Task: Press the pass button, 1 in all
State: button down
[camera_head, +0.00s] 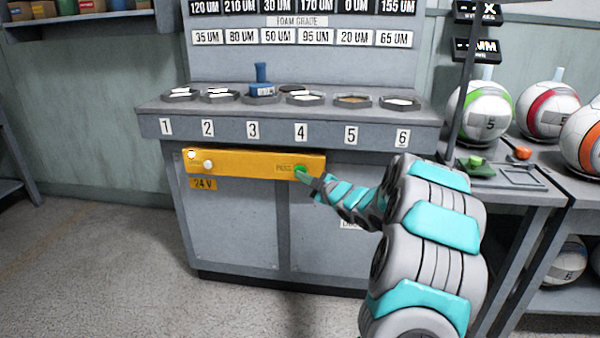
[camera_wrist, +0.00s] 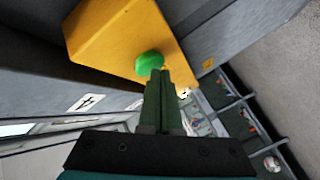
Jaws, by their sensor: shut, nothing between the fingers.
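The green pass button (camera_head: 300,172) is at the right end of a yellow panel (camera_head: 245,163) on the front of the grey bench. The label beside it is partly legible. In the wrist view the green button (camera_wrist: 149,63) is right at my fingertips. My gripper (camera_head: 313,182) is shut and empty, its tips at the button. In the wrist view my gripper (camera_wrist: 158,74) seems to touch the button's edge; I cannot tell whether the button is pushed in.
A white knob (camera_head: 208,165) and a small round lamp sit on the panel's left. Numbered trays line the bench top (camera_head: 290,118), with a blue stamp-like tool (camera_head: 262,82) at 3. A table with balls (camera_head: 486,112) stands on the right. The floor at left is clear.

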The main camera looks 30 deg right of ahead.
jog(key=shift+w+d, duration=0.15)
dwell(0.5)
jog(key=shift+s+a+b, duration=0.5)
jog(key=shift+s+b, duration=0.1)
jog(key=shift+s, duration=0.15)
jog(key=shift+s+a+b, duration=0.75)
jog(key=shift+s+b, duration=0.05)
jog(key=shift+s, duration=0.25)
jog(key=shift+s+a+b, duration=0.7)
jog(key=shift+s+b, duration=0.05)
jog(key=shift+s, duration=0.3)
